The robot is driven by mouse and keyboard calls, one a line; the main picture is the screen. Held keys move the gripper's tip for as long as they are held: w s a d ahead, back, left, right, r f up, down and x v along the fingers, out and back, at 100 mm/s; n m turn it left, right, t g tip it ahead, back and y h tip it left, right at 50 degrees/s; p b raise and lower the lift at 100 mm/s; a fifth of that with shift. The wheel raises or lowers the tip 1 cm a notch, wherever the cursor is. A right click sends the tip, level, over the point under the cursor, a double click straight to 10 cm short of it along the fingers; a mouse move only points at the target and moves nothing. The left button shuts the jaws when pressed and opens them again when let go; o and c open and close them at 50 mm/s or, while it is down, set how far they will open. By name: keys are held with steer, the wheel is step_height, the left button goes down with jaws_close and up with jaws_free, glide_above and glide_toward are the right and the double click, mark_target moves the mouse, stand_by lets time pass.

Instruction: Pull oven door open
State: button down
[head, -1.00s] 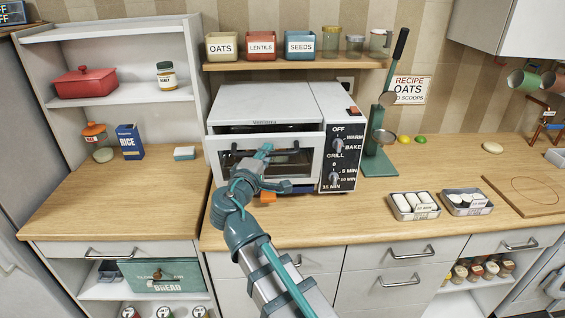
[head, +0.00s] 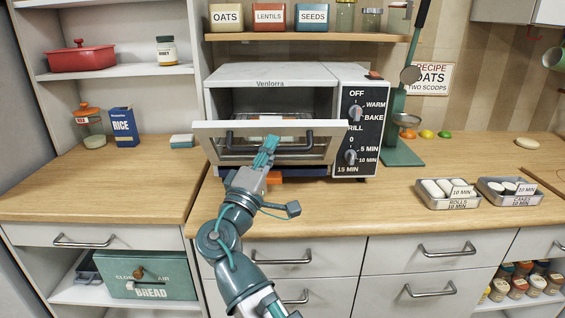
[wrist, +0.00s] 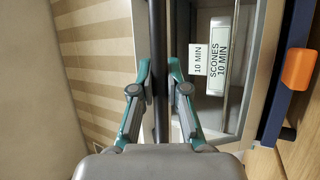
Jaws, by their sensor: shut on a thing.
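The toaster oven (head: 270,75) stands on the counter with a control panel on its right. Its door (head: 210,130) is partly open, its top edge tilted out toward me, with a gap above it into the oven. The dark bar handle (head: 318,149) runs across the door front; in the wrist view the handle (wrist: 158,40) passes upright between my fingers. My gripper (head: 267,146) is shut on the handle; its fingers (wrist: 160,90) lie on both sides of the bar. Inside the oven, a tray labelled SCONES 10 MIN (wrist: 220,55) shows in the wrist view.
An orange block (head: 275,178) is at the oven's lower front, also in the wrist view (wrist: 298,70). Roll and cake trays (head: 450,203) sit right of the oven. A green stand with a ladle (head: 400,152) is beside it. The counter on the left is mostly clear.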

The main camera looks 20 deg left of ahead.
steer(key=shift+s+d+f+m+t+h+b, duration=0.15)
steer(key=shift+s+f+m+t+h+b, duration=0.3)
steer(key=shift+f+b, duration=2.25)
steer(key=shift+s+d+f+m+t+h+b, duration=0.2)
steer(key=shift+s+f+m+t+h+b, duration=0.3)
steer(key=shift+f+b, duration=2.15)
steer(key=shift+s+d+f+m+t+h+b, duration=0.15)
steer(key=shift+s+f+m+t+h+b, duration=0.3)
steer(key=shift+f+b, duration=2.25)
steer(key=shift+r+b, duration=0.8)
steer(key=shift+r, duration=0.05)
steer(key=c, duration=1.2)
jaws_free()
steer(key=shift+s, duration=0.1)
steer(key=shift+o, duration=0.2)
